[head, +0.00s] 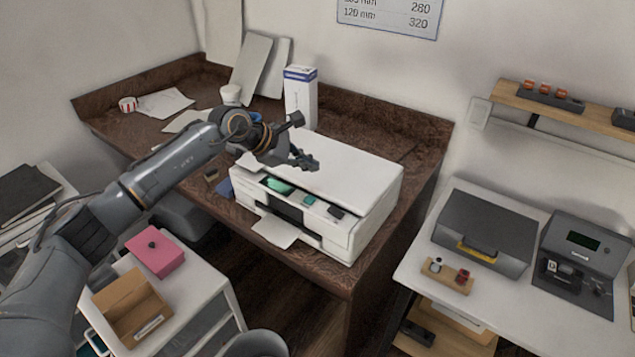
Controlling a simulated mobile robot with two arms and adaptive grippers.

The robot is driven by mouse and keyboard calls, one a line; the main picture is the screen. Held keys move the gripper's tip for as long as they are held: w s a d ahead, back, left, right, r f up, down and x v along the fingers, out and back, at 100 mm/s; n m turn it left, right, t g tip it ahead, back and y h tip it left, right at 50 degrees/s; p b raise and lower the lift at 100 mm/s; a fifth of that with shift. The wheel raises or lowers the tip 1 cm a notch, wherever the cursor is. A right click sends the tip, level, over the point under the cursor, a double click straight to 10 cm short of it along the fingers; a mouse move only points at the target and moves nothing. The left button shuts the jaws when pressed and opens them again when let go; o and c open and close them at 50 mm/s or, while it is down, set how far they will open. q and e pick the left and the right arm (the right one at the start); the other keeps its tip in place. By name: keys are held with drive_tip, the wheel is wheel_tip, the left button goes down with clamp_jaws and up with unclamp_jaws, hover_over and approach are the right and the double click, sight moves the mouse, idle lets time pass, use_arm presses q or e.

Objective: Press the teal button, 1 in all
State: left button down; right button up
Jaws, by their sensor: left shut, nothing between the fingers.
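A white printer (372,178) stands on the dark brown desk. Its sloped front panel carries a small teal button (309,200), a larger green patch (279,186) to the left of it and a dark piece (336,212) to the right. My left gripper (307,163) is shut and empty. In the picture it is over the printer's top, just above and behind the front panel, and appears apart from the teal button. I cannot tell its exact height. My right gripper is out of view.
A tall white box (299,98) and a white cup (231,95) stand behind the printer. A paper tray (276,231) sticks out at its front. A pink box (155,252) and an open cardboard box (132,304) sit on a drawer unit at lower left.

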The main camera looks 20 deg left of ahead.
sight(310, 200)
use_arm(q)
drive_tip(key=f+b, duration=0.1)
drive_tip(key=f, duration=0.1)
drive_tip(key=f+b, duration=0.1)
drive_tip(key=f, duration=0.2)
drive_tip(key=f+b, duration=0.2)
drive_tip(key=shift+a+f, duration=0.15)
drive_tip(key=shift+a, duration=0.2)
drive_tip(key=shift+f, duration=0.2)
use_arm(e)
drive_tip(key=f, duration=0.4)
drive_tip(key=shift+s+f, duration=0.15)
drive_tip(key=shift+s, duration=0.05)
use_arm(q)
drive_tip(key=shift+f+b, duration=0.1)
drive_tip(key=shift+b, duration=0.25)
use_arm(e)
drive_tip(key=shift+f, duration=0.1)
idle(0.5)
use_arm(q)
drive_tip(key=shift+f+b, duration=0.35)
drive_tip(key=shift+b, duration=0.15)
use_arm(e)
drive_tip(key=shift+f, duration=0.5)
